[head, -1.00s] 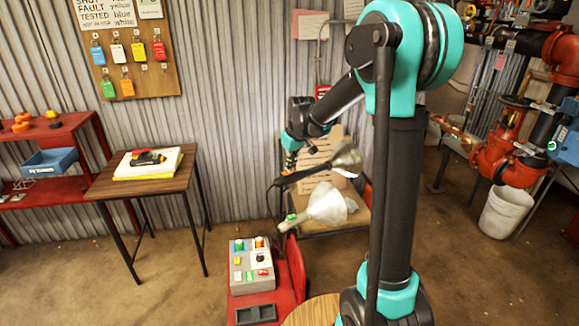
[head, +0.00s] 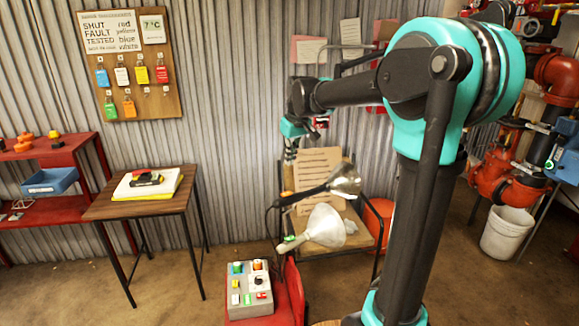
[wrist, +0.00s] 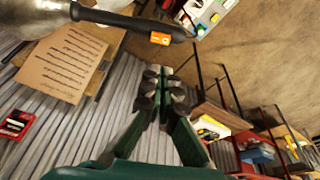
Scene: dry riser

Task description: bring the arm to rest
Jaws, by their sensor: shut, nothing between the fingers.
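My gripper (wrist: 162,82) is shut and empty in the wrist view, its two dark green fingers meeting at the tips. In the head view my gripper (head: 290,152) hangs from the raised, bent arm in front of the corrugated wall. It is above and to the left of the metal lamp heads, apart from them as far as I can tell. My turquoise and black arm stands in the right half of the head view and hides part of the place behind it.
A grey button box (head: 249,290) sits on a red stand. A wooden table (head: 120,207) is at left, a tag board (head: 150,100) above it. A white bucket (head: 508,234) is at right.

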